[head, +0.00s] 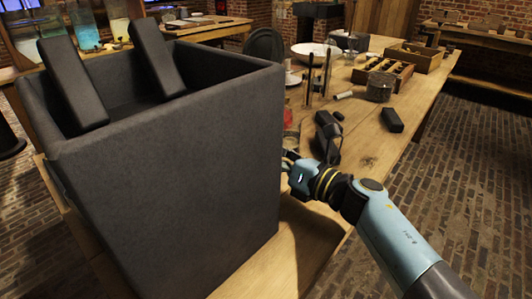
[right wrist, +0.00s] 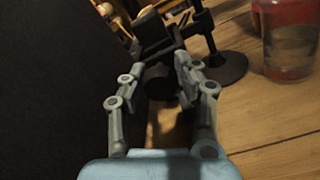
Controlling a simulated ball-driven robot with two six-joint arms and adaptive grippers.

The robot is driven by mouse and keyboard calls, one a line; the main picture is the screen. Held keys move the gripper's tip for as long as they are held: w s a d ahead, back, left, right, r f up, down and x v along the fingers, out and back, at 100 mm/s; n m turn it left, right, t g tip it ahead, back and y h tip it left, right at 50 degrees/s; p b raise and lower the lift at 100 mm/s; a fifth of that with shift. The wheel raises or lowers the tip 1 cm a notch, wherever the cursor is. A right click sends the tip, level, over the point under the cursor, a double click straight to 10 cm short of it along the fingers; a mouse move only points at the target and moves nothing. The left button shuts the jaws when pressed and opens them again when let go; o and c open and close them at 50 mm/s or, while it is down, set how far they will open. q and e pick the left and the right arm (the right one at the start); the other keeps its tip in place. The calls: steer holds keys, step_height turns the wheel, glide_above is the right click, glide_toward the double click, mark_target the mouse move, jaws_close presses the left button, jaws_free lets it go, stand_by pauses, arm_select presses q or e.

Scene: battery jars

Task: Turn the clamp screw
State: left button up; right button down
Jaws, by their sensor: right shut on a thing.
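My right gripper (head: 288,160) comes in from the right, beside the right wall of a large dark box; the box edge partly hides its fingertips in the head view. In the right wrist view its two fingers (right wrist: 158,76) are closed around a dark round knob (right wrist: 158,80), which looks like the clamp screw. The knob sits at the near end of a black clamp-like fitting (right wrist: 155,38). The knob's exact shape is dim and hard to read. The clamp is hidden behind the box in the head view. My left gripper is not in view.
The dark box (head: 180,170) holds two upright dark slabs (head: 72,80) and fills the left foreground. Black tools (head: 328,135), a dark block (head: 392,120) and a wooden tray (head: 383,82) lie farther back on the table.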

steer(key=c, duration=0.9)
jaws_free()
steer(key=shift+d, duration=0.1)
steer(key=v, duration=1.2)
